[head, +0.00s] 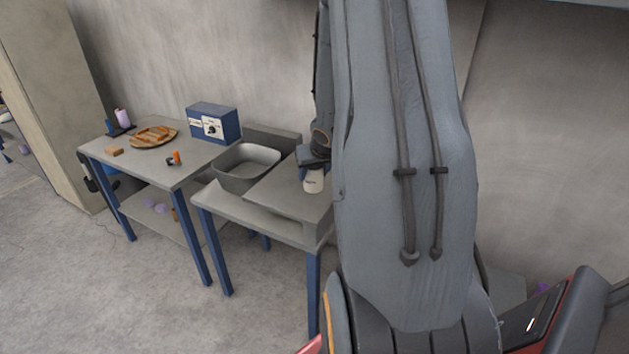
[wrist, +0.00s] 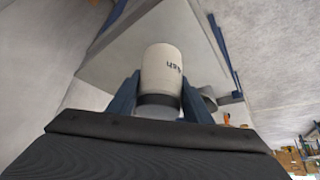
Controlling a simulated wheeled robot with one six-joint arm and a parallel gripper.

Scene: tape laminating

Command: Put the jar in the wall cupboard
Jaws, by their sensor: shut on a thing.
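In the head view the jar (head: 313,181) shows as a small pale shape below my gripper (head: 313,160), over the grey worktop by the basin. I cannot tell whether it touches the worktop. My arm hides much of the right side of the head view. I cannot make out the wall cupboard for certain in either view.
A grey basin (head: 247,168) is set in the bench left of the jar. Farther left, a blue-legged table (head: 196,163) bears a blue box (head: 213,123), a round wooden board (head: 153,137) and small items. Open floor (head: 90,270) lies in front.

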